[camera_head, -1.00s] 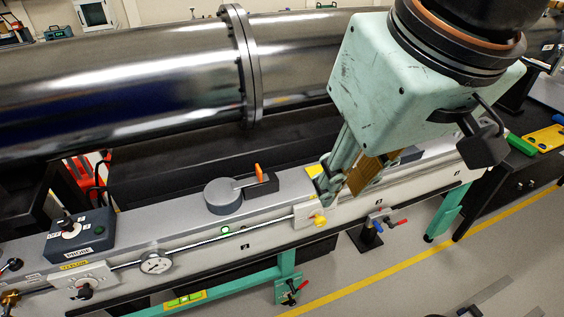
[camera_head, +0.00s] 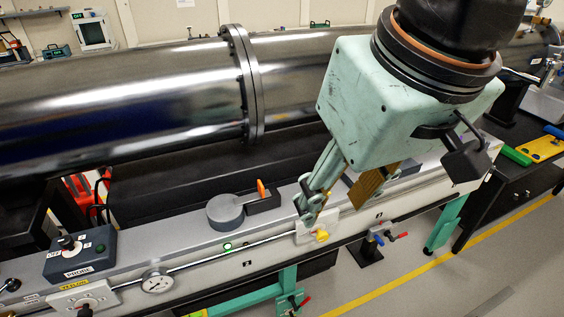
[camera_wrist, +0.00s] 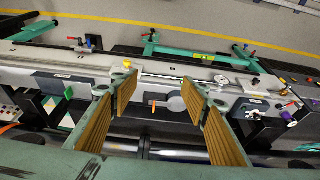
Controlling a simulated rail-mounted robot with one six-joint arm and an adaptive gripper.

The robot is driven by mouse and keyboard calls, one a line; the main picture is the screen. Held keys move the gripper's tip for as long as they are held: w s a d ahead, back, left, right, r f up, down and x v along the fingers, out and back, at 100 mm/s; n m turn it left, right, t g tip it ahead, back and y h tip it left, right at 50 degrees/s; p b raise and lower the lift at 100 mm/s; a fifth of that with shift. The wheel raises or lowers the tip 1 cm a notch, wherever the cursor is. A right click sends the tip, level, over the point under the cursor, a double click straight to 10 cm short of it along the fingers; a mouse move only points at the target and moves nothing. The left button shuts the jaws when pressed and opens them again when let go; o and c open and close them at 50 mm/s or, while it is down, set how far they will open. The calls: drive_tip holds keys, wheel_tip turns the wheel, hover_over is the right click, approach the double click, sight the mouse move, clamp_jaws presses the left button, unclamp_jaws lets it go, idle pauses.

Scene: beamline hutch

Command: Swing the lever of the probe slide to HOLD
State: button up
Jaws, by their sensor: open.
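A round grey disc (camera_head: 226,212) sits on the bench rail, with a dark block and an upright orange-tipped lever (camera_head: 262,189) at its right. In the wrist view the orange lever (camera_wrist: 153,105) and the disc (camera_wrist: 176,103) show between my fingers. I cannot read any HOLD mark, nor tell for certain which lever is the probe slide's. A white plate with a yellow knob (camera_head: 322,236) is on the rail's front face, at the end of a thin rod. My gripper (camera_head: 338,203) is open and empty, above and behind this plate, right of the orange lever.
A dark control box (camera_head: 80,255) labelled PROBE stands at the left. A dial gauge (camera_head: 157,281) and a plate with a dark knob (camera_head: 84,299) are on the front face. A large steel pipe (camera_head: 120,90) runs behind.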

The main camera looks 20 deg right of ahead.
drive_tip(key=w+d+f+m+g+y, duration=0.1)
drive_tip(key=w+d+f+m, duration=0.1)
drive_tip(key=w, duration=0.5)
drive_tip(key=w+d+f+m+g+y, duration=0.1)
drive_tip(key=w+f+m, duration=0.15)
drive_tip(key=w, duration=0.35)
drive_tip(key=w+d+f+m+t+y, duration=0.1)
drive_tip(key=w+d+f+m+y, duration=0.35)
drive_tip(key=d+f, duration=0.55)
drive_tip(key=w+d+f+m+y, duration=0.3)
drive_tip(key=w+d+f+m, duration=0.25)
drive_tip(key=d+f, duration=0.45)
drive_tip(key=m+t+h+b, duration=0.3)
drive_tip(key=m+t+h, duration=0.7)
drive_tip(key=m+t, duration=0.85)
approach(404, 235)
drive_tip(key=s+r+m+g, duration=0.1)
drive_tip(key=s, duration=0.1)
drive_tip(key=s+r+m+g, duration=0.1)
drive_tip(key=m+g, duration=0.1)
drive_tip(key=shift+s+r, duration=0.4)
drive_tip(key=shift+w, duration=0.1)
drive_tip(key=shift+w+b, duration=0.75)
drive_tip(key=shift+w, duration=6.05)
